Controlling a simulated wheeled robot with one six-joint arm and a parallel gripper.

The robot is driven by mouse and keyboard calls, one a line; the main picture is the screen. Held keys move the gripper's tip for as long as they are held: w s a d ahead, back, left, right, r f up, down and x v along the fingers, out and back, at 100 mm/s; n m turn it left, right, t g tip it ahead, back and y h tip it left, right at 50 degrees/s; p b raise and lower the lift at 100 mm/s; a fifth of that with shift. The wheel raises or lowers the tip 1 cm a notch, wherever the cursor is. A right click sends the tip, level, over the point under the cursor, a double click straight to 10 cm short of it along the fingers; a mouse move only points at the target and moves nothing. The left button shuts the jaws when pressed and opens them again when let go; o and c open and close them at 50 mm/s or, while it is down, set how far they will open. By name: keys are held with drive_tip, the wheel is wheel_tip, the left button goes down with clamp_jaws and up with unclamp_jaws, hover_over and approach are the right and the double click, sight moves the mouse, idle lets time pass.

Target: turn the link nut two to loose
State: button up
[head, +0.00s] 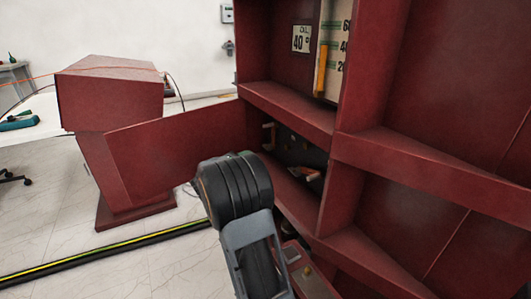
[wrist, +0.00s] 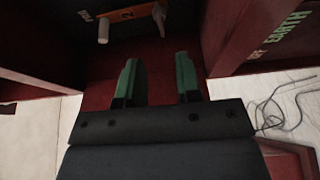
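In the wrist view an orange bar marked "2" (wrist: 130,14) crosses a dark panel at the top edge. A pale cylindrical peg (wrist: 103,28) sticks out near its left end, and a pale, flattened piece (wrist: 160,18) sits at its right end. I cannot tell which of these is the link nut. My gripper (wrist: 157,62) has two green fingers, spread apart with nothing between them. They point toward the panel and are apart from the bar. In the head view two orange-and-pale fittings, one left (head: 268,135) and one right (head: 305,172), show in a recess; my arm hides the gripper.
The recess sits in a dark red cabinet (head: 285,108) with shelf edges and upright walls. Its open door (head: 165,150) extends left. A red pedestal (head: 110,90) stands beyond it. A yellow-striped black strip (head: 110,252) crosses the floor. Loose cables (wrist: 280,105) lie at right in the wrist view.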

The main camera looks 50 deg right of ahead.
sight(265, 148)
drive_tip(key=d, duration=0.3)
drive_tip(key=d+b, duration=0.1)
drive_tip(key=d, duration=0.3)
drive_tip(key=w+d, duration=0.1)
drive_tip(key=d, duration=0.2)
drive_tip(key=shift+d, duration=0.2)
drive_tip(key=shift+c, duration=0.2)
clamp_jaws()
